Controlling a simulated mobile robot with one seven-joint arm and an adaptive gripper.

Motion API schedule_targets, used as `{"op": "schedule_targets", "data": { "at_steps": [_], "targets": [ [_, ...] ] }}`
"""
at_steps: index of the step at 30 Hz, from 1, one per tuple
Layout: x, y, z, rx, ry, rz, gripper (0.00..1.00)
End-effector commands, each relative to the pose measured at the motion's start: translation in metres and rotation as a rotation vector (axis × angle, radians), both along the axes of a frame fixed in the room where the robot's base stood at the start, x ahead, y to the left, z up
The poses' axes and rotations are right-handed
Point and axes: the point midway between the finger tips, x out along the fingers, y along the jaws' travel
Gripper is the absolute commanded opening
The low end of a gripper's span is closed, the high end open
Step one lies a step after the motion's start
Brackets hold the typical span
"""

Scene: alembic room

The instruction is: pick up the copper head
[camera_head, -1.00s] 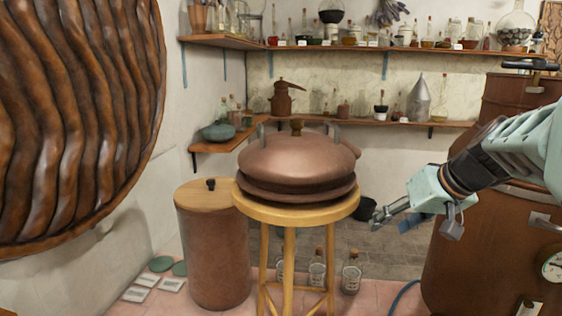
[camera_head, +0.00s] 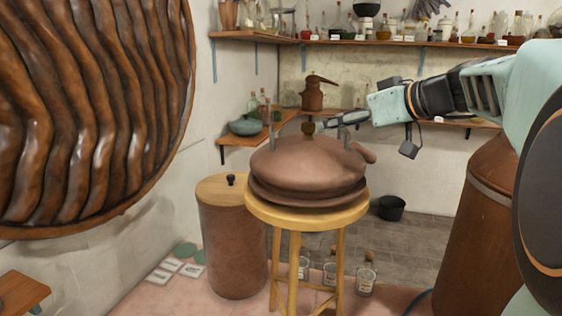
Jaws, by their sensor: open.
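The copper head (camera_head: 308,165) is a wide, domed copper vessel with a short spout on its right side, upright handles and a small knob on top. It rests on a round wooden stool (camera_head: 262,213). My gripper (camera_head: 312,127) reaches in from the right, pointing left, with its fingers at the height of the knob and handles. The fingers overlap the knob in the picture; I cannot tell whether they touch it. The gripper is open and holds nothing.
A copper barrel with a wooden lid (camera_head: 232,240) stands left of the stool. Several glass bottles (camera_head: 366,275) stand on the floor behind it. Shelves of glassware (camera_head: 380,40) line the back wall. A black bucket (camera_head: 391,207) sits on the floor at right. A ribbed brown form (camera_head: 90,110) fills the upper left.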

Motion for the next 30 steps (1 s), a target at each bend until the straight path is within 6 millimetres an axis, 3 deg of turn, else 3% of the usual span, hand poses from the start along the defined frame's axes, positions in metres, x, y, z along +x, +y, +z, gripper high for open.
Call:
{"op": "schedule_targets", "data": {
  "at_steps": [6, 14, 21, 30],
  "targets": [
    [0.027, 0.019, -0.012, 0.002, 0.002, 0.004, 0.46],
    [0.044, 0.030, -0.020, 0.002, 0.002, 0.002, 0.46],
    [0.072, 0.047, -0.033, 0.003, 0.004, 0.003, 0.46],
    [0.078, 0.050, -0.038, 0.001, 0.002, 0.001, 0.46]
  ]
}}
